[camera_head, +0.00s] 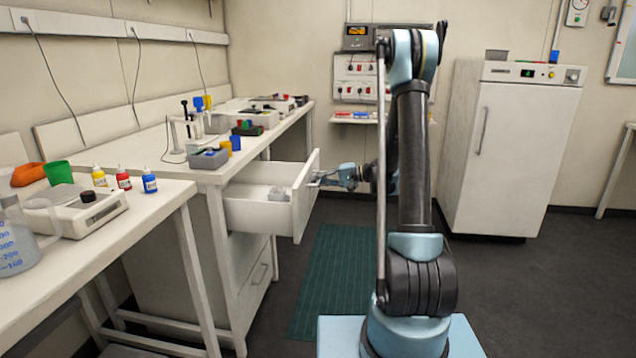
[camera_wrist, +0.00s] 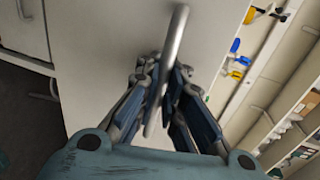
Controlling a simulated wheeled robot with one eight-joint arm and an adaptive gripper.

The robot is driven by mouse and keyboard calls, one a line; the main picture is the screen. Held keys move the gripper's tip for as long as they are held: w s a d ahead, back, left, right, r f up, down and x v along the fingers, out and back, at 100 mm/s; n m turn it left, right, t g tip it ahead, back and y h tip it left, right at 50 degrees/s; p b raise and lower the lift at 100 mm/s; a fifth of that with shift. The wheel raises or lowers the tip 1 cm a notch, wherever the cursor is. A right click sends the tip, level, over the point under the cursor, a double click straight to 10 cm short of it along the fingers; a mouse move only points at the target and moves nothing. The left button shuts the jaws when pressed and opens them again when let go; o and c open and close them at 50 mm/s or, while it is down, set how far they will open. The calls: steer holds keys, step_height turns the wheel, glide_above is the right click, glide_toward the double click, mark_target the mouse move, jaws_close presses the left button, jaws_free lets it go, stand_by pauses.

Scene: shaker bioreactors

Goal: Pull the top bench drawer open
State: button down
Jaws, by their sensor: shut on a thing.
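My gripper (camera_head: 322,178) is at the drawer's front face. In the wrist view my gripper (camera_wrist: 160,92) has its fingers closed around the metal bar handle (camera_wrist: 172,45) of the drawer. The drawer front (camera_wrist: 105,50) fills much of the wrist view behind the handle. The part of the handle between the fingers is partly hidden.
The bench (camera_head: 150,145) above carries bottles, racks and instruments. A lower drawer (camera_head: 258,275) is shut. A green floor mat (camera_head: 335,280) lies in front of the cabinet. A white fridge-like cabinet (camera_head: 515,150) stands at the right, with open floor before it.

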steer(key=c, duration=2)
jaws_free()
steer(key=shift+d, duration=0.1)
steer(key=v, duration=1.1)
steer(key=shift+d, duration=0.45)
